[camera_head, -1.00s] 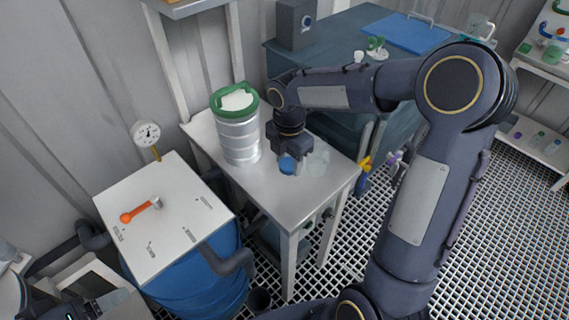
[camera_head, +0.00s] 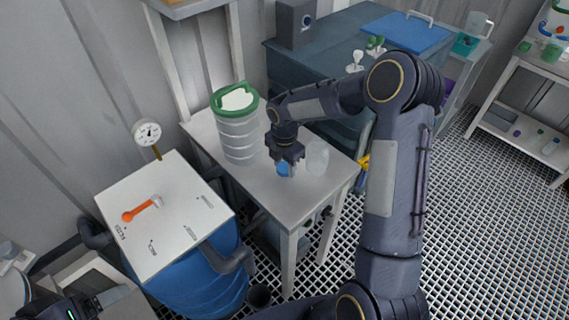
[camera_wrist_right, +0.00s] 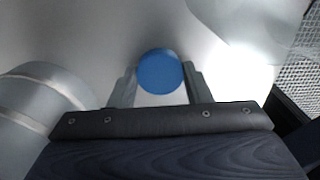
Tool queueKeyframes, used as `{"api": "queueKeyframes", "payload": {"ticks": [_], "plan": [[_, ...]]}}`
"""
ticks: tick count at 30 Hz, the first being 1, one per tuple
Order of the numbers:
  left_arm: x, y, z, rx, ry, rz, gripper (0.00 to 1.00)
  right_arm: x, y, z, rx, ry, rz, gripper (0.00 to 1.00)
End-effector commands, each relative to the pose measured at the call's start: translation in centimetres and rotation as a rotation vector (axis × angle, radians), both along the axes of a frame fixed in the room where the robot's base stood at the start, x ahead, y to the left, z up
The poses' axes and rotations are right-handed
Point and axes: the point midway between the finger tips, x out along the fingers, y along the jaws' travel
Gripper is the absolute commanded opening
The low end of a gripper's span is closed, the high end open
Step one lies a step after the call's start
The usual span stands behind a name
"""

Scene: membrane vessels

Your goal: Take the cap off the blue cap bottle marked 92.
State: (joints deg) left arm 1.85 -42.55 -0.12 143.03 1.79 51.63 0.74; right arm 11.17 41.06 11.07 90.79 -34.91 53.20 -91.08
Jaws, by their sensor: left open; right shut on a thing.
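My right gripper (camera_head: 285,164) points down over the white table. It is shut on a blue cap (camera_head: 284,170), which shows as a round blue disc between the two fingers in the right wrist view (camera_wrist_right: 160,72). What is under the cap is hidden. A clear, translucent bottle (camera_head: 317,157) stands upright just right of the gripper in the head view, with no blue cap visible on it. I cannot read the number 92 anywhere. My left gripper (camera_head: 78,308) is at the lower left edge, partly cut off and open, far from the bottle.
A silver ribbed vessel with a green top (camera_head: 237,135) stands close left of my right gripper. An orange-handled tool (camera_head: 142,208) lies on a white-topped stand (camera_head: 180,245) with a gauge (camera_head: 147,132) behind it. The front of the white table (camera_head: 265,198) is clear.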

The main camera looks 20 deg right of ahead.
Motion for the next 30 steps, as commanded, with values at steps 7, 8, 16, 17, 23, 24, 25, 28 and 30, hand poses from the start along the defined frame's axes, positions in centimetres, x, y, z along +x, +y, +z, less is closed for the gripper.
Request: {"api": "queueKeyframes", "payload": {"ticks": [7, 8, 16, 17, 23, 24, 25, 28, 30], "plan": [[0.0, 0.0, -0.2, 0.000, 0.000, 0.000, 0.81, 0.0, 0.0, -0.3, 0.000, 0.000, 0.000, 0.53], [0.0, 0.0, -0.2, 0.000, 0.000, 0.000, 0.81, 0.0, 0.0, -0.3, 0.000, 0.000, 0.000, 0.57], [0.0, 0.0, -0.2, 0.000, 0.000, 0.000, 0.81, 0.0, 0.0, -0.3, 0.000, 0.000, 0.000, 0.66], [0.0, 0.0, -0.2, 0.000, 0.000, 0.000, 0.81, 0.0, 0.0, -0.3, 0.000, 0.000, 0.000, 0.66], [0.0, 0.0, 0.0, 0.000, 0.000, 0.000, 0.81, 0.1, 0.0, 1.4, -0.002, -0.004, -0.001, 0.66], [0.0, 0.0, 0.0, 0.000, 0.000, 0.000, 0.81, 0.1, 0.0, 2.1, -0.001, -0.006, 0.000, 0.66], [0.0, 0.0, -0.1, 0.000, 0.000, 0.000, 0.81, 0.1, 0.0, 2.7, -0.001, -0.006, 0.000, 0.66], [0.0, 0.0, -0.1, 0.000, 0.000, 0.000, 0.81, 0.1, 0.0, 5.0, 0.000, -0.008, 0.001, 0.66], [0.0, 0.0, -0.1, 0.000, 0.000, 0.000, 0.81, 0.1, 0.0, 6.6, 0.000, -0.006, -0.001, 0.66]]}}
